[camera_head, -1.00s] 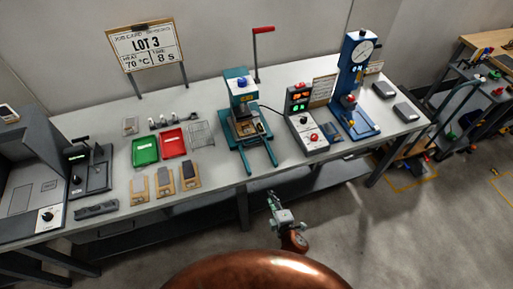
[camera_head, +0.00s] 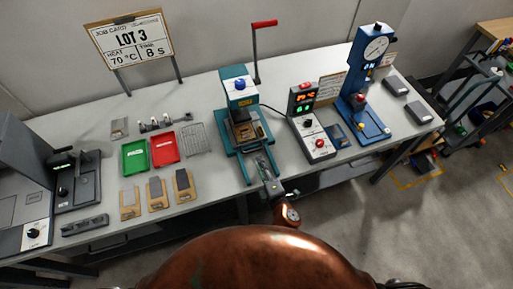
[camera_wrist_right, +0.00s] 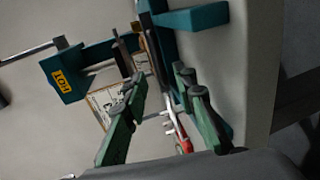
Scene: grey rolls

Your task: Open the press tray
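The teal press (camera_head: 239,92) stands in the middle of the bench, with a blue knob on top. Its tray (camera_head: 247,131) lies low in the press between teal rails that reach toward the bench's front edge. My right gripper (camera_head: 260,165) is over the front of these rails, just in front of the tray. In the right wrist view, the green fingers (camera_wrist_right: 155,80) are spread apart, with part of the press between and beyond them. I cannot tell whether they touch it. The press's yellow HOT label (camera_wrist_right: 63,80) shows at the left there. My left gripper is not in view.
A control box (camera_head: 306,125) with lit displays stands right of the press, and a blue gauge stand (camera_head: 366,85) beyond it. Green (camera_head: 135,156) and red (camera_head: 164,147) trays lie to the left. A red-handled crank (camera_head: 264,24) rises behind the press.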

